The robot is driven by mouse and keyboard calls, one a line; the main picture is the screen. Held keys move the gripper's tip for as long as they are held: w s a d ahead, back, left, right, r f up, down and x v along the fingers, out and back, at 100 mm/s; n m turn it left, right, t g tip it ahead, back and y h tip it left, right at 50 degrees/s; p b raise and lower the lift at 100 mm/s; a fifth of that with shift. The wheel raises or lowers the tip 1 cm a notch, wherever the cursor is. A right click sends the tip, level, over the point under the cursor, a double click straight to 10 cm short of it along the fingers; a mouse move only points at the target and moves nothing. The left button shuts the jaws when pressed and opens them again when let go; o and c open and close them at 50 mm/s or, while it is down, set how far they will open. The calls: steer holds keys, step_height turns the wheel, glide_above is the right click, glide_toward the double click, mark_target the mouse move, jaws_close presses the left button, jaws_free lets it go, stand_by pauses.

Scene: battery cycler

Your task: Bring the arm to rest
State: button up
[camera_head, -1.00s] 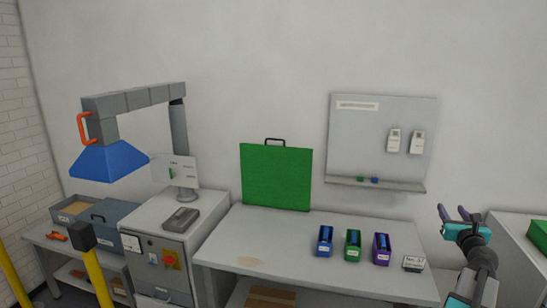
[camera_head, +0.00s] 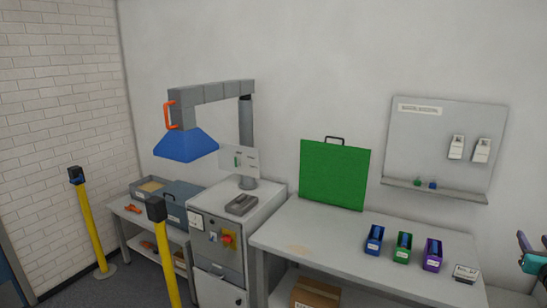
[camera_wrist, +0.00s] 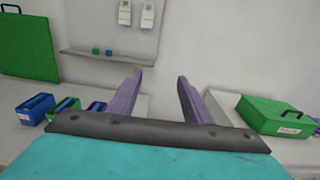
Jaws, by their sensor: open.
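My gripper (camera_wrist: 157,92) is open in the wrist view, with its two purple fingers apart and nothing between them. It points toward the wall beyond the table. In the head view my gripper (camera_head: 526,241) shows only in part at the right edge, in the air to the right of the table (camera_head: 345,245). It touches nothing that I can see. Most of my arm is outside the head view.
Blue (camera_head: 374,240), green (camera_head: 403,248) and purple (camera_head: 432,254) bins stand on the table beside a small label block (camera_head: 466,273). A green panel (camera_head: 334,175) stands behind. Yellow posts (camera_head: 86,225) stand at left. A green case (camera_wrist: 275,115) lies right.

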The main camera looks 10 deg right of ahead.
steer(key=w+a+f+n+y+b, duration=0.1)
steer(key=w+a+f+n+y, duration=0.35)
steer(key=w+a+f, duration=0.4)
steer(key=w+a+f+n+y+b, duration=0.25)
steer(key=w+a+f+n, duration=0.25)
steer(key=a+f, duration=0.6)
steer(key=w+a+f+n+g+y+b, duration=0.1)
steer(key=a+f+n+g+y, duration=0.3)
steer(key=a+f, duration=0.75)
steer(key=w+a+f+n+g+y+b, duration=0.1)
steer(key=a+f+n+y+b, duration=0.1)
steer(key=a+f+n, duration=0.75)
steer(key=s+a+f+n+g+y+b, duration=0.1)
steer(key=s+a+f+n+g, duration=0.4)
steer(key=a+f, duration=0.55)
steer(key=s+a+f+n+g+y+b, duration=0.1)
steer(key=s+a+f+n+g+b, duration=0.1)
steer(key=s+a+f, duration=0.7)
steer(key=s+a+f+n+g+h+b, duration=0.1)
steer(key=s+a+f+n+g, duration=0.1)
steer(key=s, duration=0.5)
steer(key=s+a+f+n+g+h+b, duration=0.1)
steer(key=s+a+f+n+g+h, duration=0.1)
steer(key=s+f+n, duration=0.4)
steer(key=s+a+f+n+g+h+b, duration=0.1)
steer(key=s+a+f+n+g, duration=0.3)
steer(key=s, duration=0.5)
steer(key=shift+a+f+n+h+b, duration=0.35)
steer(key=shift+a+f+n, duration=0.3)
steer(key=shift+f, duration=0.25)
